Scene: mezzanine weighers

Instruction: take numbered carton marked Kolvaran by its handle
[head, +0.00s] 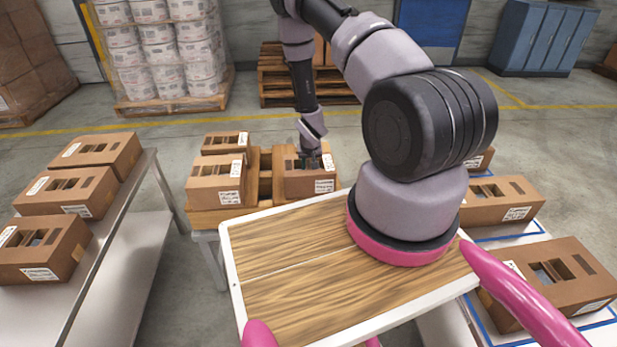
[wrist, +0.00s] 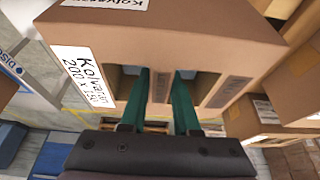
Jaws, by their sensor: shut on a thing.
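The brown carton marked Kolvaran (wrist: 175,30) fills the upper part of the wrist view, its white label (wrist: 85,80) reading "Kolvaran" at the left. My gripper (wrist: 160,78) has its two green fingers in the carton's openings, shut on the handle strip between them. In the head view the carton (head: 303,187) is at the right end of a wooden stand (head: 265,180), with my gripper (head: 309,160) on it from above. My gripper hides part of the openings. I cannot tell whether the carton is clear of the stand.
Two cartons (head: 215,182) stand left of it on the stand. A metal table (head: 120,240) with several cartons is on the left; more cartons (head: 500,200) stand on the right. My wood-topped tray (head: 320,270) is bare in front.

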